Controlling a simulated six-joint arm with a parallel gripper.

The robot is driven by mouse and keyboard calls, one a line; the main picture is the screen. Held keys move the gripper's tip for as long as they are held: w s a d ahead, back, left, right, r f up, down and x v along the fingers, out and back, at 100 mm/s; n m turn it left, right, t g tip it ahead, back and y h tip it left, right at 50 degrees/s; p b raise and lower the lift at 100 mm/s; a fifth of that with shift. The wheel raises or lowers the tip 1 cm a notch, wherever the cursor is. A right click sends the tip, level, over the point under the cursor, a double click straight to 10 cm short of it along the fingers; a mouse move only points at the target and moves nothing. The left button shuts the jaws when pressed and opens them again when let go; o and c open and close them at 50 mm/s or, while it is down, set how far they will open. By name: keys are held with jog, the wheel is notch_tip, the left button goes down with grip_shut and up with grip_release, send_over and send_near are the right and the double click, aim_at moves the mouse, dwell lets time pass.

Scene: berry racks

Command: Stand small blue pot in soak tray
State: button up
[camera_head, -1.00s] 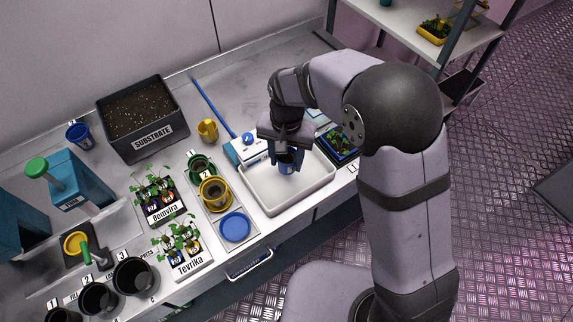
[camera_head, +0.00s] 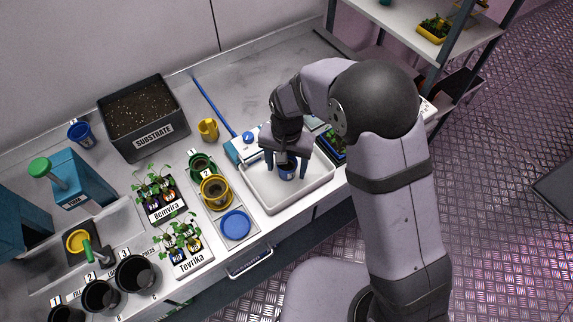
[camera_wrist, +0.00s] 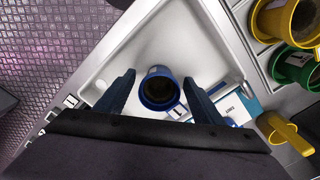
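The small blue pot (camera_head: 287,171) holds dark soil and stands upright inside the white soak tray (camera_head: 262,206). In the wrist view the pot (camera_wrist: 147,99) shows its blue rim from above, with the tray floor (camera_wrist: 150,40) around it. My gripper (camera_head: 286,168) is right above the pot. In the wrist view its two fingers (camera_wrist: 158,92) are spread on either side of the pot, with a visible gap on each side. The gripper is open and holds nothing.
A row with green and yellow pots (camera_head: 214,190) and a blue dish (camera_head: 235,224) stands left of the soak tray. A blue-and-white box (camera_head: 243,146) and a yellow mug (camera_head: 208,129) are behind it. A seedling tray lies to the right, partly hidden by my arm.

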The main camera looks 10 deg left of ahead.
jog(key=shift+r, duration=0.15)
notch_tip(320, 180, up, 12)
jog(key=b, duration=0.2)
dwell(0.5)
jog(key=shift+d, duration=0.1)
jog(key=s+d+f, duration=0.2)
jog(key=s+d, duration=0.2)
jog(key=d, duration=0.4)
jog(key=s+d+f, duration=0.2)
jog(key=s+d, duration=0.2)
jog(key=d, duration=0.4)
jog(key=s+d+f+n, duration=0.1)
jog(key=s+d+f, duration=0.1)
jog(key=s+d, duration=0.3)
jog(key=d, duration=0.3)
dwell(1.0)
